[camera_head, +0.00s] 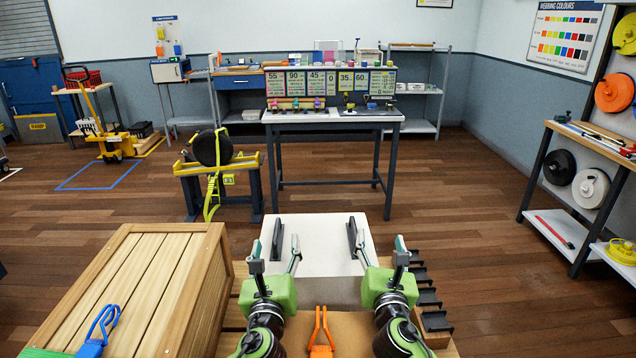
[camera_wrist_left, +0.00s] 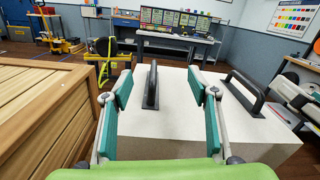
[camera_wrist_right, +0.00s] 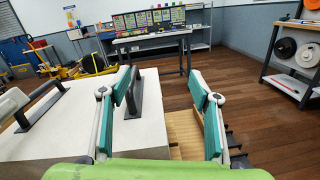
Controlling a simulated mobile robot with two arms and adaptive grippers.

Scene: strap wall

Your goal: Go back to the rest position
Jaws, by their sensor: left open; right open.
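My left gripper (camera_head: 275,254) and my right gripper (camera_head: 377,256) are side by side, pointing forward over a white box (camera_head: 318,234). Two dark upright handles stand on the box: a left handle (camera_head: 278,238) and a right handle (camera_head: 352,237). The left wrist view shows the left handle (camera_wrist_left: 151,86) between wide-apart green-padded fingers. The right wrist view shows the right handle (camera_wrist_right: 135,92) near the left finger of my right gripper. Both grippers are open and hold nothing; whether any finger touches a handle I cannot tell.
A slatted wooden crate (camera_head: 140,285) with a blue hook (camera_head: 100,325) stands at left. An orange hook (camera_head: 321,330) lies between my arms, dark brackets (camera_head: 427,296) at right. A table (camera_head: 333,117), strap reel stand (camera_head: 218,165) and shelf rack (camera_head: 590,160) stand beyond open floor.

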